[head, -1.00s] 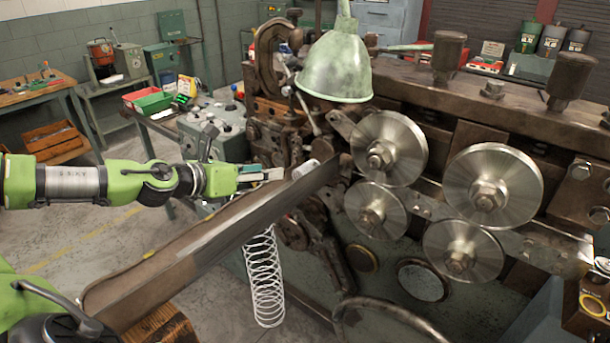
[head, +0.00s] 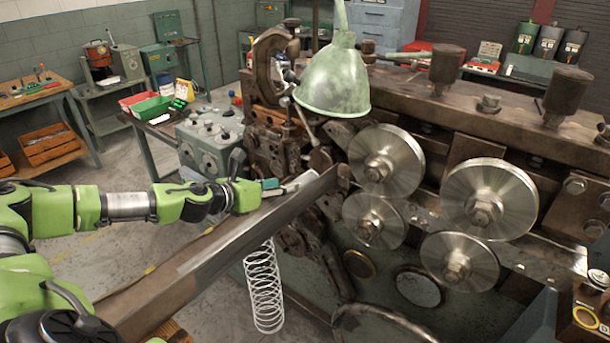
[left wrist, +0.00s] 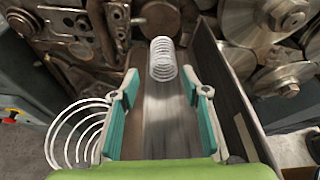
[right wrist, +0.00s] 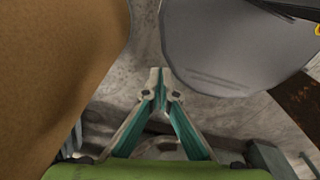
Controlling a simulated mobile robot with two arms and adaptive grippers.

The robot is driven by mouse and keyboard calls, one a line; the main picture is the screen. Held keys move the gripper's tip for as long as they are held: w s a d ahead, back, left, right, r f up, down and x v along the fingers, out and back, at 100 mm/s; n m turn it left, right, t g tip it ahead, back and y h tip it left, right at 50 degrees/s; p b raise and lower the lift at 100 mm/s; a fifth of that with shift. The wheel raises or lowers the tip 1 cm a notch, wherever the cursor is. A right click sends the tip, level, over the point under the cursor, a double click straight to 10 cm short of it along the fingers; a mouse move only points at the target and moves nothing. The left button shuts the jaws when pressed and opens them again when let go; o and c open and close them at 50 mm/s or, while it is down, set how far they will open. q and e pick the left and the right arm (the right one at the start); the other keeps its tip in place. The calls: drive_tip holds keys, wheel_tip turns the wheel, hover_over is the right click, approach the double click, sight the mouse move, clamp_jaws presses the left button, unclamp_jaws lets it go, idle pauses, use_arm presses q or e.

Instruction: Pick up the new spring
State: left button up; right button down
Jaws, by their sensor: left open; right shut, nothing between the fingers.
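A pale wire spring (left wrist: 162,60) lies in the long metal trough (head: 215,250), just ahead of my left gripper's fingertips in the left wrist view. In the head view it is hard to tell apart from the fingers. My left gripper (head: 285,184) is over the trough near the machine. Its teal-padded fingers are spread apart (left wrist: 163,92), with nothing between them. A larger spring (head: 264,285) hangs beside the trough; its coils also show at the left wrist view's lower left (left wrist: 75,135). My right gripper (right wrist: 158,82) is shut and empty in the right wrist view.
The coiling machine with large metal rollers (head: 489,199) fills the right side. A green lamp shade (head: 334,80) hangs over the trough's far end. A grey control box (head: 212,140) stands behind my left arm. Open floor lies at the left.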

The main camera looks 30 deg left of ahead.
sight(305, 183)
use_arm(q)
drive_tip(key=shift+p+x, duration=0.35)
drive_tip(key=shift+x, duration=0.6)
drive_tip(key=shift+w+d+p, duration=0.25)
drive_tip(key=shift+w+p, duration=0.05)
drive_tip(key=shift+w, duration=0.05)
drive_tip(key=shift+f+p+x, duration=0.25)
drive_tip(key=shift+p+x, duration=0.5)
drive_tip(key=shift+x, duration=1.55)
drive_tip(key=shift+s, duration=0.15)
drive_tip(key=c, duration=0.9)
